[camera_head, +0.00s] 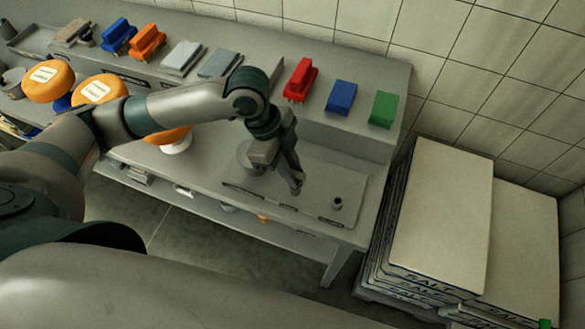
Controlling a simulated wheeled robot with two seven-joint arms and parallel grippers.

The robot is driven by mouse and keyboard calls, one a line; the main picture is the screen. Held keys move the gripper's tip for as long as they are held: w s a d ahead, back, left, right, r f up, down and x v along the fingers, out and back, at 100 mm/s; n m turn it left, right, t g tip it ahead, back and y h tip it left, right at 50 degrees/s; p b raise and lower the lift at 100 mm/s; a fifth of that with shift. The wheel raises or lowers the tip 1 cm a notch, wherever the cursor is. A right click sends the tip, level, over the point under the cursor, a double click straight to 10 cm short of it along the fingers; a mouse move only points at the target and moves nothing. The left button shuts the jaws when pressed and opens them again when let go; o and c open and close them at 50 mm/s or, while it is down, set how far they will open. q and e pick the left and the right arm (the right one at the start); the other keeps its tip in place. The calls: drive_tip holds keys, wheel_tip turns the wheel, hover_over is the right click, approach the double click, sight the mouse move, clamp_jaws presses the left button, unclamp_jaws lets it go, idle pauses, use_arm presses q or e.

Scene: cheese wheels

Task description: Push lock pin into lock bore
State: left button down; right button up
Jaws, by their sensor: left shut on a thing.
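My left gripper (291,181) points down over the grey plate (316,182) at the right end of the bench. Its fingers are shut on a small grey piece, probably the lock pin, mostly hidden between the fingertips. A short dark upright cylinder (337,203) with a round top stands on the plate, a little right of the fingertips and apart from them. I cannot tell whether it has the lock bore. A round grey metal part (249,157) sits just left of the gripper, partly hidden by it. My right gripper is not in view.
Red (300,80), blue (341,97) and green (383,109) blocks stand on the raised back shelf. Orange cheese wheels (48,81) lie to the left, partly behind my left arm. Stacked salt sacks (440,210) stand right of the bench, past its edge.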

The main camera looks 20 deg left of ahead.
use_arm(q)
drive_tip(key=shift+f, duration=0.9)
drive_tip(key=c, duration=1.6)
unclamp_jaws()
drive_tip(key=shift+r+b, duration=0.15)
drive_tip(key=shift+b, duration=0.15)
drive_tip(key=shift+a+r, duration=0.3)
drive_tip(key=shift+r, duration=0.25)
drive_tip(key=b+v, duration=0.3)
drive_tip(key=v, duration=1.2)
drive_tip(key=shift+a+r, duration=0.15)
drive_tip(key=shift+r, duration=0.25)
drive_tip(key=shift+s+f, duration=0.1)
drive_tip(key=shift+s, duration=0.1)
